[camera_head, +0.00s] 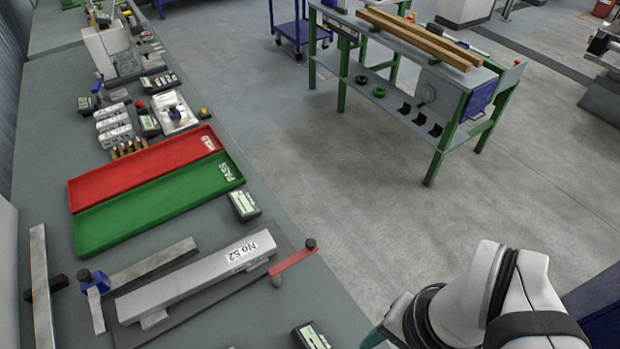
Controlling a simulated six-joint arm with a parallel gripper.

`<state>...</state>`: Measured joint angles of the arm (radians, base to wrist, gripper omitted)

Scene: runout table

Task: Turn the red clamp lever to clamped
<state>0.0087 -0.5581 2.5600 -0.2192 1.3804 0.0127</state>
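The red clamp lever (292,261) is at the right end of the silver bar fixture marked "No 52" (200,275), near the table's edge. It is a flat red arm with a black knob at its upper right end, angled up to the right. Its lower left end meets the fixture's dark base plate, by a grey rounded part. White and black parts of my arm (470,300) show at the lower right, apart from the lever. My gripper's fingers are not visible.
A small black device (244,205) stands by the edge, another (311,337) at the front. A blue-knobbed clamp (92,283) is left. Open floor lies right.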

